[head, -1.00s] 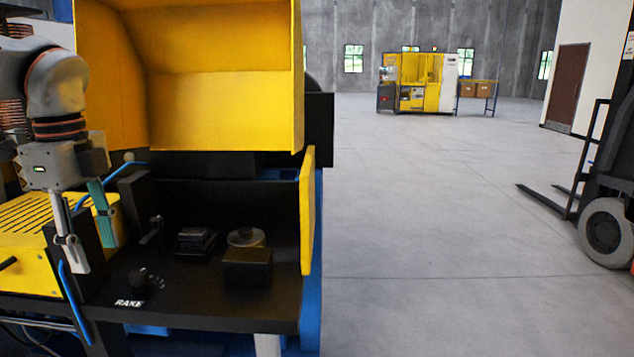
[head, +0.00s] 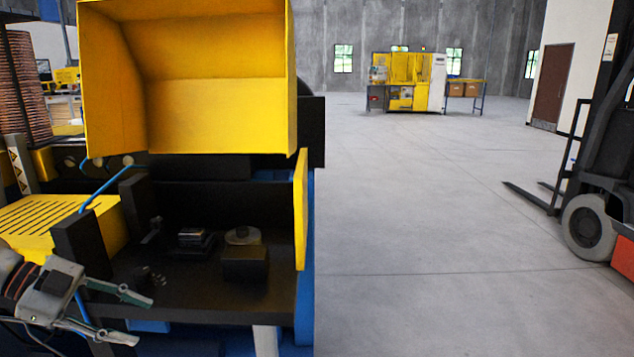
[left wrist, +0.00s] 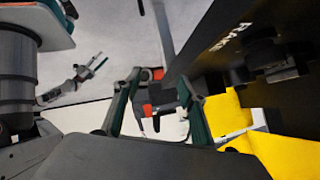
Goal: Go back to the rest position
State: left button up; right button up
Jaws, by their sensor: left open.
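My left gripper (head: 140,320) is at the lower left in the head view, by the front left edge of the black machine bench (head: 190,300). Its two fingers are spread and empty, pointing right. In the left wrist view the same fingers (left wrist: 160,88) stand apart with nothing between them. A smaller gripper (left wrist: 102,62), seemingly my right one, shows at the upper left of the left wrist view; it is too small to tell its opening. My right gripper does not show in the head view.
The yellow machine hood (head: 220,110) stands open above the bench. A slotted yellow cover (head: 60,225) and a copper coil stack (head: 25,90) are at left. Grey floor (head: 430,220) is open at right, with a forklift (head: 590,225) at its edge.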

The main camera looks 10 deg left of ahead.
pick_arm(q)
jog(key=s+d+f+n+t+y+p, duration=0.1)
jog(key=s+d+f+n+t, duration=0.15)
jog(key=f, duration=0.45)
jog(key=s+d+f+n+t+y+p, duration=0.1)
jog(key=f+n+t+y, duration=0.1)
jog(key=f+n+t, duration=0.35)
jog(key=s+d+f+n+t+y, duration=0.1)
jog(key=s+d+f+n, duration=0.1)
jog(key=f, duration=0.7)
jog(key=s+d+f+n+g+y+p, duration=0.1)
jog(key=s+d+f+n, duration=0.1)
jog(key=s+d+f, duration=0.3)
jog(key=s+d+f+n+g+y, duration=0.1)
jog(key=s+d+f+n+y, duration=0.1)
jog(key=s+d+f, duration=0.4)
jog(key=d, duration=0.4)
jog(key=shift+g+p, duration=0.35)
jog(key=shift+g, duration=0.05)
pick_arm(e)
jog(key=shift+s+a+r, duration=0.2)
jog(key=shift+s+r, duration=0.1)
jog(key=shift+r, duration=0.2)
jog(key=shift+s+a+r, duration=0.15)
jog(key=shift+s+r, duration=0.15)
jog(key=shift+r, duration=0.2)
